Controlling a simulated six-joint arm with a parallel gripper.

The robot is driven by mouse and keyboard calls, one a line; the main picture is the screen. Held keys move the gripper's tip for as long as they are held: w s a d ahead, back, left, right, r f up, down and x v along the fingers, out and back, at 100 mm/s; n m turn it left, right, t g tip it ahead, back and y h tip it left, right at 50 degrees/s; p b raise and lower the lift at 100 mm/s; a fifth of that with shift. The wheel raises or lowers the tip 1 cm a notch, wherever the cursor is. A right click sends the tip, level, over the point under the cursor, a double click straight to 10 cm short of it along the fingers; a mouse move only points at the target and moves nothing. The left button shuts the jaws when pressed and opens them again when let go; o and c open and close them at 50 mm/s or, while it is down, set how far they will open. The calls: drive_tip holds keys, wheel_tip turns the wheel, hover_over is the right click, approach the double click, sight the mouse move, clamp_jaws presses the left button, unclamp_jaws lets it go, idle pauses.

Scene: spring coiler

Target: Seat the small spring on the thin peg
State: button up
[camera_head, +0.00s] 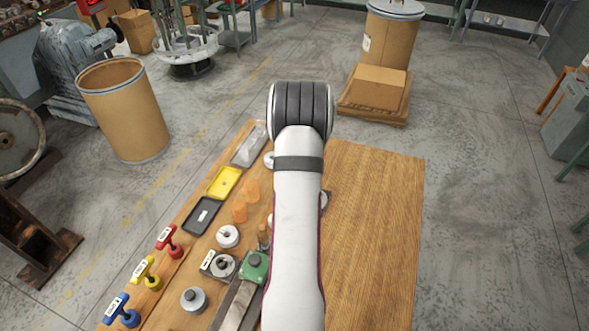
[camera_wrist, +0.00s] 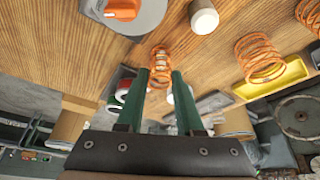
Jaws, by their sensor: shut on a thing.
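In the wrist view my gripper (camera_wrist: 163,76) has two green fingers, shut on a small orange coil spring (camera_wrist: 159,55) that stands out past the fingertips. In the head view my white arm hides the gripper and this spring. I cannot make out the thin peg for certain in either view. A pale, short cylinder (camera_wrist: 203,17) stands on the wood above and right of the held spring in the wrist view, apart from it.
A wider orange spring (camera_wrist: 258,56) shows at right in the wrist view. On the wooden table (camera_head: 375,230) are a yellow tray (camera_head: 224,183), a dark tray (camera_head: 202,216), a green block (camera_head: 255,266) and red, yellow and blue handles. The table's right side is clear.

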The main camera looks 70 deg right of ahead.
drive_tip(key=o, duration=1.4)
drive_tip(key=shift+r, duration=5.6)
